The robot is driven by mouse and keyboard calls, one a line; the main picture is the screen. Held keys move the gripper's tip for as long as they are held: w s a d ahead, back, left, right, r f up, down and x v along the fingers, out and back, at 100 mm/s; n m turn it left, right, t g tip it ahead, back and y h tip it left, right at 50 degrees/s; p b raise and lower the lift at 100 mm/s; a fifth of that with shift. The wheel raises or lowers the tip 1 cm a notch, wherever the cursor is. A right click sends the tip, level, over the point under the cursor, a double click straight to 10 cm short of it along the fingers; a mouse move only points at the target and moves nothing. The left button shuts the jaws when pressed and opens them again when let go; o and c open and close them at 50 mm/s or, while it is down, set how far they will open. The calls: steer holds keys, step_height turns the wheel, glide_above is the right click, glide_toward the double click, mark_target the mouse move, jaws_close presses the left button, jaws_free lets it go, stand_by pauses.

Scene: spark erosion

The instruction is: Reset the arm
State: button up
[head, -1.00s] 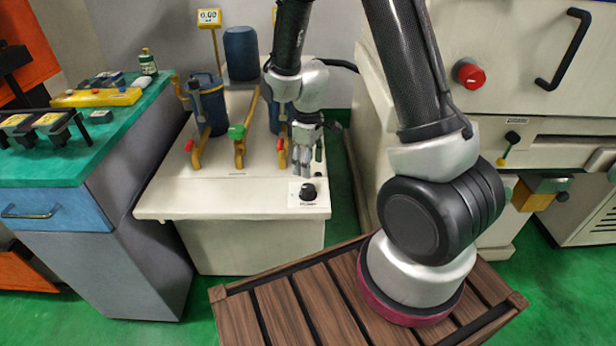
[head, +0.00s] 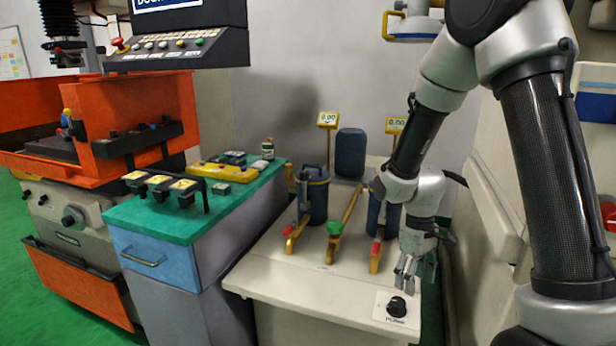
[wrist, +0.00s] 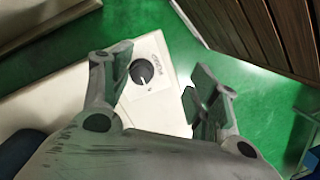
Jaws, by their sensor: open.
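My gripper (head: 414,268) is at the end of my arm, pointing down over the right front of the white dielectric unit (head: 290,272). In the wrist view my gripper (wrist: 160,95) has its two fingers spread apart with nothing between them. A black rotary knob (head: 396,306) on a white label plate sits at the unit's front right corner, just below and in front of the fingertips. The knob (wrist: 142,71) shows in the wrist view between and beyond the fingers, apart from them.
A teal-topped cabinet (head: 170,222) and an orange machine (head: 150,95) stand further left. Green floor (wrist: 255,95) and wooden slats (wrist: 262,30) lie beyond the unit's edge.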

steer(key=s+d+r+m+t, duration=0.3)
steer(key=s+r, duration=0.5)
steer(key=r, duration=0.5)
steer(key=s+d+r+m+t, duration=0.3)
steer(key=s+r, duration=0.5)
steer(key=r, duration=0.4)
steer(key=shift+s+d+r, duration=0.2)
steer(key=shift+d+r, duration=0.15)
steer(key=shift+d, duration=0.25)
